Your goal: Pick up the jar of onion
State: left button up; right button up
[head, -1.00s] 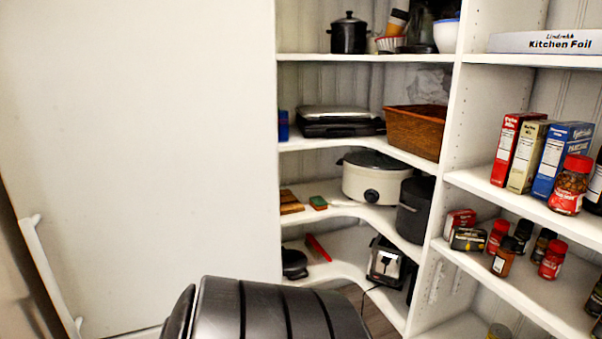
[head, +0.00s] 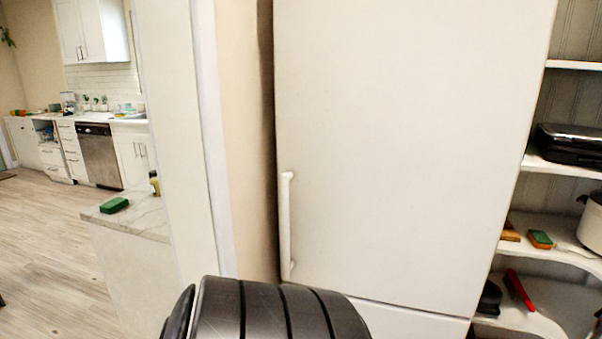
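No jar of onion can be made out in the head view now. The shelf part with the red-lidded jars is out of the picture. Neither of my grippers is in view. A dark ribbed part of my own body fills the bottom middle of the picture.
A white fridge (head: 400,140) with a long handle stands straight ahead. Corner shelves (head: 555,170) at right hold a black appliance (head: 570,146), a white cooker (head: 591,222) and a red item (head: 519,290). At left, a marble counter (head: 143,216) carries a green sponge (head: 114,205); open wooden floor (head: 45,230) lies beyond.

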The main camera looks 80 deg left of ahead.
aim_at(154, 186)
jog(key=u, duration=1.7)
